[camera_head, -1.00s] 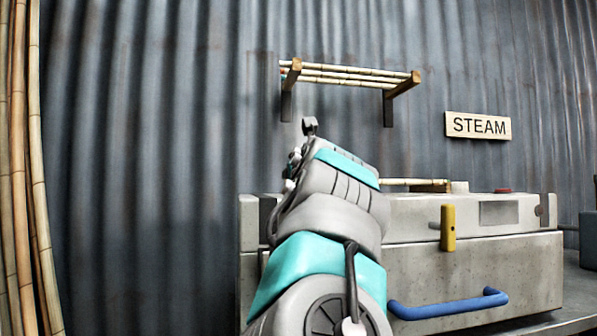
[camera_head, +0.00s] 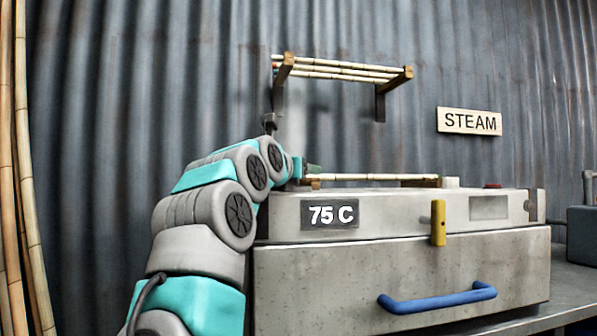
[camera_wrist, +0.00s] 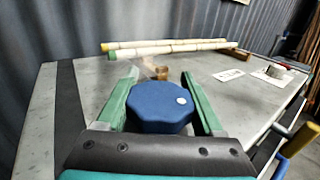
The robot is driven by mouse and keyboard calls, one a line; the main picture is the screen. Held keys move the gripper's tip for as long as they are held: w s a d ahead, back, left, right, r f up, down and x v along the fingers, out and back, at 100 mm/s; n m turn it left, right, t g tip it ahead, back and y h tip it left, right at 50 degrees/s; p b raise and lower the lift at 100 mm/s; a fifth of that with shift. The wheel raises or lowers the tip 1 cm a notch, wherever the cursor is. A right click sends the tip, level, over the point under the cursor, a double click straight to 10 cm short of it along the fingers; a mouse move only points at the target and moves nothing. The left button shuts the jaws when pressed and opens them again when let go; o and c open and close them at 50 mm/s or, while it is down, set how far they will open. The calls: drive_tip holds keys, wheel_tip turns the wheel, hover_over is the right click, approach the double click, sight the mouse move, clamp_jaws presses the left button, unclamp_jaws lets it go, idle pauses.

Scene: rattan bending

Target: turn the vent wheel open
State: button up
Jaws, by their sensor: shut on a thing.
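The vent wheel is a blue, many-sided knob (camera_wrist: 160,108) with a white dot near its right edge, in the middle of the wrist view. My gripper (camera_wrist: 160,80) has its two green fingers on either side of the wheel, shut on it. A faint pale wisp rises near a small brass-coloured piece just beyond the wheel. In the head view my gripper (camera_head: 312,169) is small, at the left part of the steam box's top (camera_head: 395,205). My arm hides the wheel there.
Bamboo poles (camera_wrist: 168,47) lie across the box top beyond the wheel. The box has a 75 C display (camera_head: 330,214), a yellow lever (camera_head: 438,223) and a blue handle (camera_head: 437,298). A bamboo shelf (camera_head: 340,70) and STEAM sign (camera_head: 469,121) hang on the corrugated wall.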

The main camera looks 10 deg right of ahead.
drive_tip(key=shift+s+d+r+m+g+h, duration=0.1)
drive_tip(key=shift+m+g+h, duration=0.45)
drive_tip(key=shift+h, duration=0.15)
drive_tip(key=shift+s+d+m+g+h, duration=0.1)
drive_tip(key=shift+m+g+h, duration=0.45)
drive_tip(key=shift+h, duration=0.15)
drive_tip(key=shift+s+d+m+g+h, duration=0.1)
drive_tip(key=shift+s+m+g+h, duration=0.05)
drive_tip(key=shift+m+g+h, duration=0.4)
drive_tip(key=shift+s+d+m+g+h, duration=0.1)
drive_tip(key=shift+m+g+h, duration=0.35)
drive_tip(key=shift+g, duration=0.2)
drive_tip(key=shift+a, duration=0.1)
drive_tip(key=o, duration=1.4)
drive_tip(key=shift+v, duration=3.9)
